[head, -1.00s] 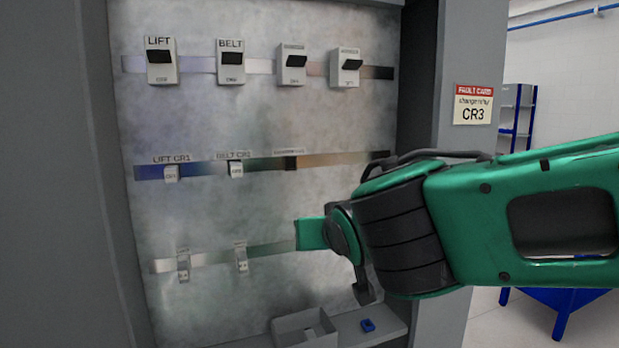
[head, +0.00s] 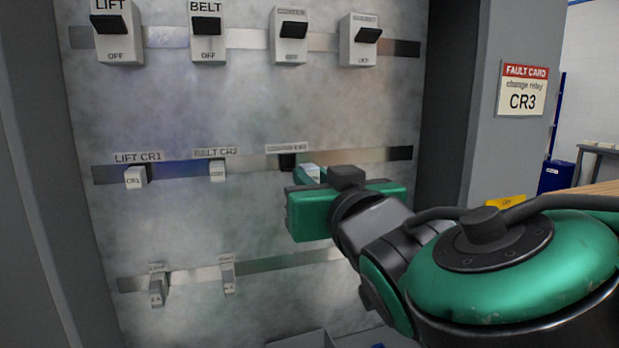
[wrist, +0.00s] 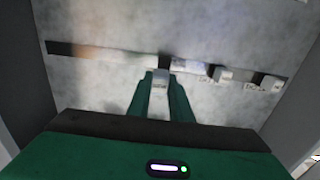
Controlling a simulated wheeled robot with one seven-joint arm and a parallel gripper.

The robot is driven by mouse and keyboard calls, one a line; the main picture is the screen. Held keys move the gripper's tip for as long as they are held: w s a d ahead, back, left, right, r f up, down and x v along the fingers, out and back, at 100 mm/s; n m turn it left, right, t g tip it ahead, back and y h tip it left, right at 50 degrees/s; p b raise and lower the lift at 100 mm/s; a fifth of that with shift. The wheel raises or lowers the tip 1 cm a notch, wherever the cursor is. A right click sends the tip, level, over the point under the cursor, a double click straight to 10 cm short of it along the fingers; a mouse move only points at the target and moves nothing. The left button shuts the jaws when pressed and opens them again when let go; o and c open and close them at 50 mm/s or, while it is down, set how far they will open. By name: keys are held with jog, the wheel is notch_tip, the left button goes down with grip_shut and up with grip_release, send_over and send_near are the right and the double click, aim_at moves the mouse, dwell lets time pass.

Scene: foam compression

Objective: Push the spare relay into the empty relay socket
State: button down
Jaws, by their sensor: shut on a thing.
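The spare relay (wrist: 159,96) is a pale block held between the two green fingers of my gripper (wrist: 160,84) in the wrist view. In the head view its light top (head: 309,172) shows just above my green gripper (head: 306,188). The empty relay socket (head: 288,161) is a dark slot on the middle rail, right of the CR2 relay. It also shows in the wrist view (wrist: 164,62), just beyond the relay's far end. The relay looks close in front of the socket and slightly right of it in the head view. Whether they touch cannot be told.
Relays CR1 (head: 135,178) and CR2 (head: 217,171) sit on the same rail to the left. A row of breakers (head: 208,35) is above and small fittings (head: 157,288) are below. A grey tray (head: 300,340) stands at the bottom. A fault card (head: 522,90) reads CR3.

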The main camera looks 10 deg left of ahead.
jog(key=shift+a+x, duration=0.15)
jog(key=shift+x, duration=0.8)
jog(key=shift+a+x, duration=0.2)
jog(key=shift+x, duration=1.8)
jog(key=shift+x, duration=0.85)
jog(key=c, duration=1.6)
grip_release()
jog(key=shift+s+a, duration=0.1)
jog(key=shift+a, duration=0.05)
jog(key=shift+o, duration=0.4)
jog(key=shift+s, duration=0.15)
jog(key=shift+v, duration=2.9)
